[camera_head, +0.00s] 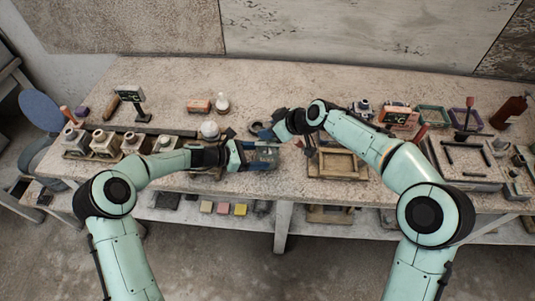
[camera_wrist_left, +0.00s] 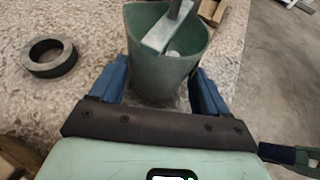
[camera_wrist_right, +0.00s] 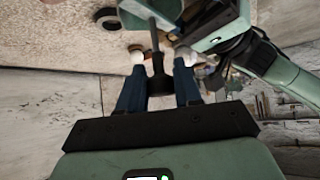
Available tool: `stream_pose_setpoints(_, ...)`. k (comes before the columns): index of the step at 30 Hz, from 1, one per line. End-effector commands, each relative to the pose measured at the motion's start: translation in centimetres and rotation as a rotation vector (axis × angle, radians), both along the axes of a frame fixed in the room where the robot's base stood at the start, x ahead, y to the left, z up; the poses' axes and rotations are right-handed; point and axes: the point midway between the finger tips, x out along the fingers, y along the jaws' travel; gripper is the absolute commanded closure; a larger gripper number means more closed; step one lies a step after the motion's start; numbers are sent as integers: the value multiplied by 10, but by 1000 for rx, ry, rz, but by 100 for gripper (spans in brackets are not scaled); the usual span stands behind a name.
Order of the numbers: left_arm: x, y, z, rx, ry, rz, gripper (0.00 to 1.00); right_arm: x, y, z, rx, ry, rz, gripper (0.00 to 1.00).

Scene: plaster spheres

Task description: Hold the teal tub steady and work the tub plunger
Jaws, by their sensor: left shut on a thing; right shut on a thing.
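The teal tub (camera_wrist_left: 160,75) stands upright between the blue fingers of my left gripper (camera_wrist_left: 158,82), which is shut on it. In the head view the tub (camera_head: 266,155) is near the table's front edge, with my left gripper (camera_head: 240,154) at its left side. The tub plunger (camera_wrist_left: 163,32), a grey bar with a rod, reaches into the tub's mouth; a small white thing shows beside it inside. My right gripper (camera_wrist_right: 158,75) is shut on the plunger's dark handle (camera_wrist_right: 156,60), above the tub. The plunger's lower end is hidden inside the tub.
A dark ring (camera_wrist_left: 46,58) lies on the table (camera_head: 330,85) left of the tub. A white sphere (camera_head: 210,129) sits behind my left forearm. Several pale square pots (camera_head: 104,143) line the left side. A wooden frame (camera_head: 340,164) lies right of the tub. The back middle is fairly clear.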

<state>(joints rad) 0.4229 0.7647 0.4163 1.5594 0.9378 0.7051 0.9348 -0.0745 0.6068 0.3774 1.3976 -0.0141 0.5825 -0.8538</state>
Motion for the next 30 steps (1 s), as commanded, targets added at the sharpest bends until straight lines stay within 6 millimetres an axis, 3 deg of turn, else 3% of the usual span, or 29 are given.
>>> stream_pose_setpoints(15,-1,-1,-1,0,-1,-6,55,-1,0,-26,-3,10,2,93)
stream_pose_setpoints(30,-2,-1,-1,0,0,-7,55,-2,0,-41,-4,9,3,93)
